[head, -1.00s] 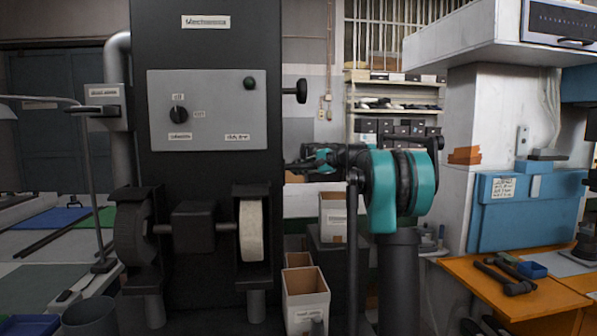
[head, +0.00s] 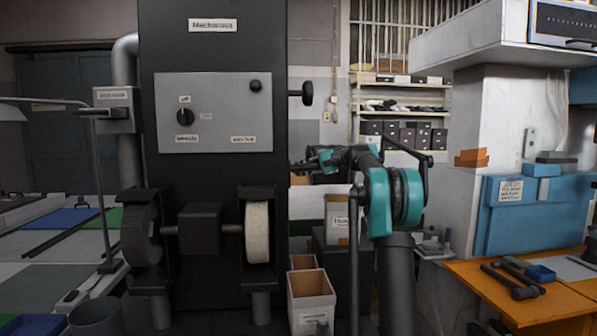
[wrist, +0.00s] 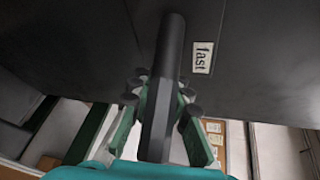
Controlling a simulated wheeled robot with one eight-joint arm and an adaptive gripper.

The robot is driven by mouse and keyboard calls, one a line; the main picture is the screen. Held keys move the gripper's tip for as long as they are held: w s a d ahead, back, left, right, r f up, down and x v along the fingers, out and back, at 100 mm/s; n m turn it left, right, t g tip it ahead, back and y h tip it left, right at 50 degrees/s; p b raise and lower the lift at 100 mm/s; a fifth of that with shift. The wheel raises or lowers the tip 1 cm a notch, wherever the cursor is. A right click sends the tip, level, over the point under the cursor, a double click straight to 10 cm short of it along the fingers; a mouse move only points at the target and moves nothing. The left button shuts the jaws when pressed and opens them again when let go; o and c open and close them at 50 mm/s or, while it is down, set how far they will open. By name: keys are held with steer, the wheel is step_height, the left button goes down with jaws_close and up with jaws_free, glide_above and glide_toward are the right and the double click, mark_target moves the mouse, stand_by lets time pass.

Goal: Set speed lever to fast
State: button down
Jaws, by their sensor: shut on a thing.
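The speed lever (wrist: 163,60) is a dark faceted bar in the wrist view, running from the black machine face down between my fingers. A white label reading "fast" (wrist: 202,57) is on that face, to the right of the lever's upper part. My gripper (wrist: 162,95) is shut around the lever, with dark finger pads on both sides of it. In the head view my gripper (head: 308,164) is at the right side of the tall black machine (head: 215,60). The lever is too small or hidden to make out there.
A black knob (head: 307,93) sticks out of the machine's right side, above my gripper. A grey control panel (head: 215,120) is on its front, with grinding wheels below. Open boxes (head: 310,285) stand under my arm. An orange bench (head: 520,290) with tools is at right.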

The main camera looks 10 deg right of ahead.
steer(key=c, duration=1.4)
jaws_free()
steer(key=shift+w, duration=0.1)
steer(key=shift+o, duration=0.2)
steer(key=v, duration=1.2)
